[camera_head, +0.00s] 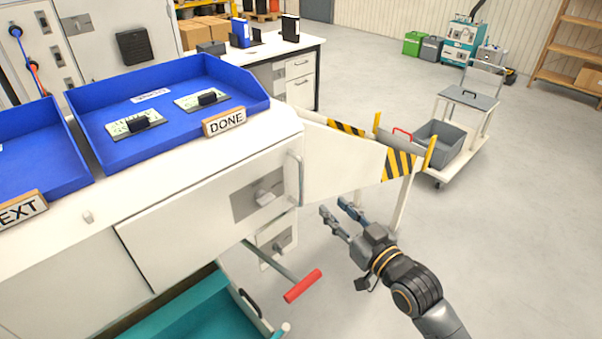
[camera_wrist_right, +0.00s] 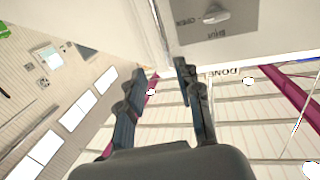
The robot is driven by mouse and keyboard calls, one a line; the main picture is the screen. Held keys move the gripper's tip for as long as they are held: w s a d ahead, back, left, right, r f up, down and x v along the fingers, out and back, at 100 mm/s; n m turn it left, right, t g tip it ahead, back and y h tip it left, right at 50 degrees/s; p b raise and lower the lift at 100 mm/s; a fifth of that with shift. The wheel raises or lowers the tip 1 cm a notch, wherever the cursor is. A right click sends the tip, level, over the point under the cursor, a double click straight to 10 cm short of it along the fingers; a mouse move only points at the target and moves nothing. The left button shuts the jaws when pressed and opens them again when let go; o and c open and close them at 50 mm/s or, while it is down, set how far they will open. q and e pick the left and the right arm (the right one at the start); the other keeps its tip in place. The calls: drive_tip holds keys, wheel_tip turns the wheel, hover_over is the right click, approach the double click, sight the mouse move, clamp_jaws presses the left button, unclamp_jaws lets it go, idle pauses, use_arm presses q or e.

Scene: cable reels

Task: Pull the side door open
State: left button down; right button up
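A white cabinet (camera_head: 80,270) fills the left of the head view. A white panel (camera_head: 340,165) stands out from its right corner, with a pale upright bar handle (camera_head: 299,180) at the corner. I cannot tell for certain which panel is the side door. A grey latch plate with a knob (camera_head: 262,197) is on the front; the plate also shows upside down in the right wrist view (camera_wrist_right: 225,28). My right gripper (camera_head: 334,207) is open and empty, below and right of the handle, apart from the cabinet. In the right wrist view its fingers (camera_wrist_right: 160,72) are spread. My left gripper is out of view.
A red-handled grey rod (camera_head: 303,285) juts from below the cabinet front, above a teal bin (camera_head: 195,310). A trolley (camera_head: 470,120) is behind. Blue trays (camera_head: 170,145) are on top. Floor at right is clear.

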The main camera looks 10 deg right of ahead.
sight(303, 174)
drive_tip(key=p+x, duration=0.1)
drive_tip(key=x, duration=0.3)
drive_tip(key=r+x, duration=0.1)
drive_tip(key=x, duration=0.3)
drive_tip(key=r+p+x, duration=0.1)
drive_tip(key=x, duration=0.3)
drive_tip(key=shift+w+a+r+p, duration=0.1)
drive_tip(key=shift+a+r+p, duration=0.1)
drive_tip(key=shift+a+p, duration=0.2)
drive_tip(key=shift+w+a+f, duration=0.1)
drive_tip(key=shift+w+a, duration=0.2)
drive_tip(key=shift+w, duration=0.2)
clamp_jaws()
